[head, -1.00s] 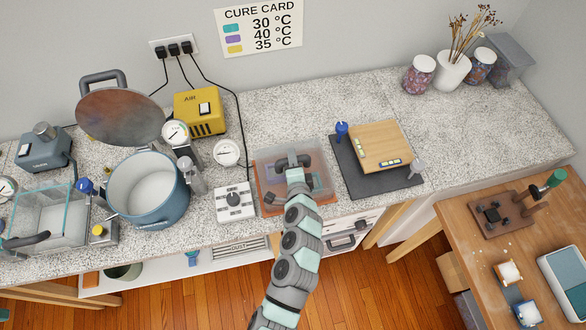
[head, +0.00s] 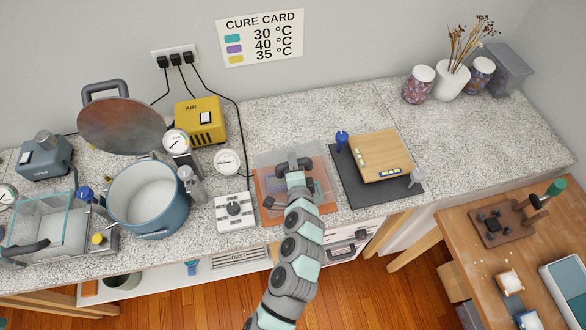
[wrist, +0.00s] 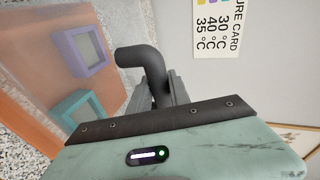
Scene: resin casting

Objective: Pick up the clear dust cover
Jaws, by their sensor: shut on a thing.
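The clear dust cover (head: 268,160) is a see-through box with a dark bent handle, above an orange base (head: 268,203) in the head view. My gripper (head: 294,170) is shut on the handle. The cover appears raised a little off the base, but the exact gap is hard to judge. In the wrist view, the dark handle (wrist: 142,57) runs between my gripper's fingers (wrist: 165,92). A purple frame (wrist: 82,50) and a teal frame (wrist: 78,108) show through or below the cover on the orange base.
A dark mat (head: 352,186) with a wooden board (head: 380,155) lies close on the right. A blue pot (head: 155,220) is further left.

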